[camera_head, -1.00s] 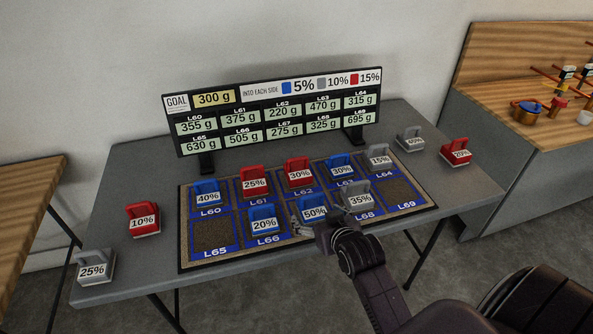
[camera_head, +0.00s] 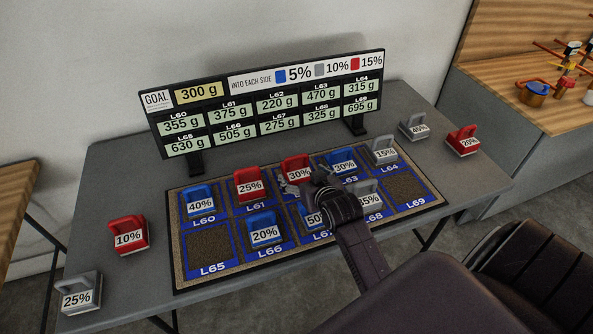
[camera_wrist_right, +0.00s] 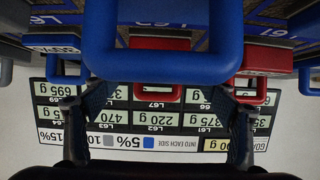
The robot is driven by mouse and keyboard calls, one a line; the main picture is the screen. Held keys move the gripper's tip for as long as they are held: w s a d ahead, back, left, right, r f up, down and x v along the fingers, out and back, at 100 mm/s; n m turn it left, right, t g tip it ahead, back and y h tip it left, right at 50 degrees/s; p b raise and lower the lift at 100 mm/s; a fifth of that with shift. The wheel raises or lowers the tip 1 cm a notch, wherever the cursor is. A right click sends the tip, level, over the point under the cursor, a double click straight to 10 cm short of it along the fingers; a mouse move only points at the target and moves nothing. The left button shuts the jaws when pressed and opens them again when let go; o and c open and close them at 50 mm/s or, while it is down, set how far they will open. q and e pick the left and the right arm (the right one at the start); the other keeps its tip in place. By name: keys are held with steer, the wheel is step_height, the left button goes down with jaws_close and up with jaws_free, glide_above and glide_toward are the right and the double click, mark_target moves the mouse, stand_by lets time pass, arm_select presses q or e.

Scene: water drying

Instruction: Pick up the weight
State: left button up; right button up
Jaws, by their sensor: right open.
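Several weights with loop handles stand on a mat of labelled slots. My right gripper (camera_head: 296,184) is open above the mat, near the red 30% weight (camera_head: 295,168) at L62 and the blue 50% weight (camera_head: 313,218) at L67, which my arm partly covers. In the right wrist view, a large blue handle (camera_wrist_right: 165,62) fills the near part, with a red handle (camera_wrist_right: 158,92) beyond it. The open fingers (camera_wrist_right: 165,98) show on either side, holding nothing visible. Contact with a handle cannot be told. My left gripper is not in view.
Blue 40% (camera_head: 199,202), red 25% (camera_head: 248,184), blue 20% (camera_head: 263,232) and grey 35% (camera_head: 368,197) weights stand close by. The board (camera_head: 268,103) rises behind the mat (camera_head: 175,272). Slots L65 (camera_head: 208,249) and L69 (camera_head: 405,187) are empty.

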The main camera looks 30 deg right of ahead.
mark_target(298, 170)
steer(key=x, duration=0.3)
steer(key=shift+w+d+f, duration=0.15)
steer(key=shift+w+f, duration=0.05)
steer(key=shift+f, duration=0.2)
steer(key=shift+w+d+f, duration=0.1)
steer(key=shift+w+f, duration=0.1)
steer(key=shift+w, duration=0.2)
steer(key=c, duration=1.3)
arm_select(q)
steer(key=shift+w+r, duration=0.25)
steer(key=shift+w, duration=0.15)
arm_select(e)
steer(key=shift+w, duration=0.1)
steer(key=c, duration=0.5)
steer(key=shift+r, duration=0.1)
